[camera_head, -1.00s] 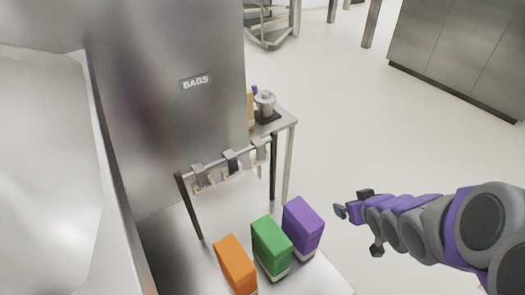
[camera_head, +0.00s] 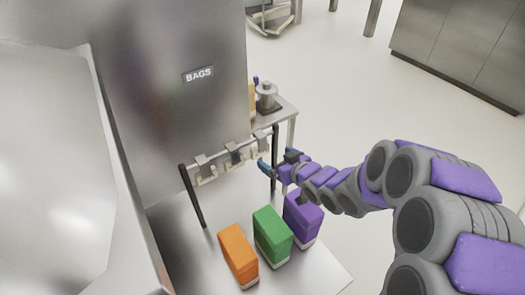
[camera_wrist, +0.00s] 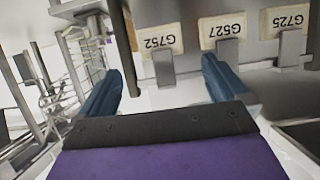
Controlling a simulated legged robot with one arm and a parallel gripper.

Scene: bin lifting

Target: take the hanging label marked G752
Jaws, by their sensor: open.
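The label marked G752 (camera_wrist: 161,41) is a pale tag hanging from a grey clip, upside down in the wrist view. It is the leftmost of the tags there, and appears to be the rightmost on the rack in the head view. My gripper (camera_wrist: 167,72) is open and empty, its two blue fingers on either side of the line to this label. The label appears just beyond the fingertips, apart from them. In the head view my gripper (camera_head: 276,162) is at the right end of the rack (camera_head: 222,159). The lettering is unreadable there.
Labels G527 (camera_wrist: 222,30) and G725 (camera_wrist: 285,18) hang beside it. Below the rack, orange (camera_head: 238,252), green (camera_head: 271,233) and purple (camera_head: 302,217) boxes stand on the metal counter (camera_head: 315,274). A rack post (camera_head: 275,150) is close to my gripper. Open floor lies to the right.

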